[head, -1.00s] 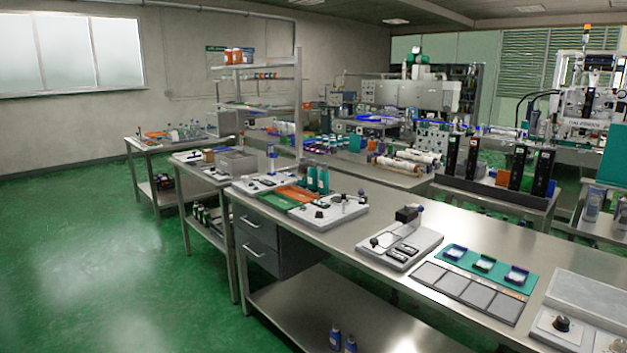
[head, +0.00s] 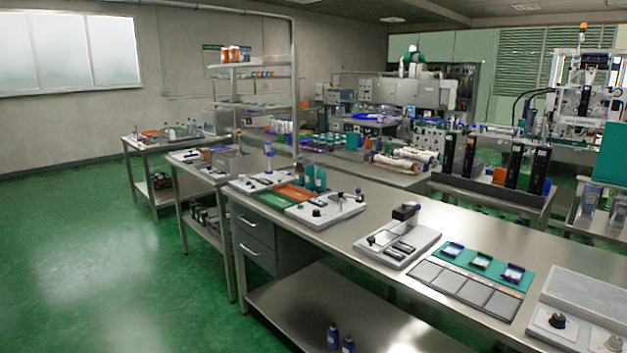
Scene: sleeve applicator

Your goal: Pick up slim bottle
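Neither of my grippers is in view. Two slim teal bottles with dark caps, a left one (head: 308,175) and a right one (head: 320,178), stand upright side by side at the back of the long steel bench (head: 345,232). Two small blue bottles, one (head: 332,336) and another (head: 347,345), stand on the bench's lower shelf near the bottom edge of the picture. A thin blue-topped item (head: 268,157) stands farther left on the bench. I cannot tell which of these is the slim bottle meant.
Grey-white device trays (head: 397,243) and a teal mat (head: 470,268) with small trays lie on the bench. Dark drawers (head: 254,240) hang under its left end. Smaller tables, one with bottles (head: 180,138), stand behind left. The green floor (head: 90,270) at left is clear.

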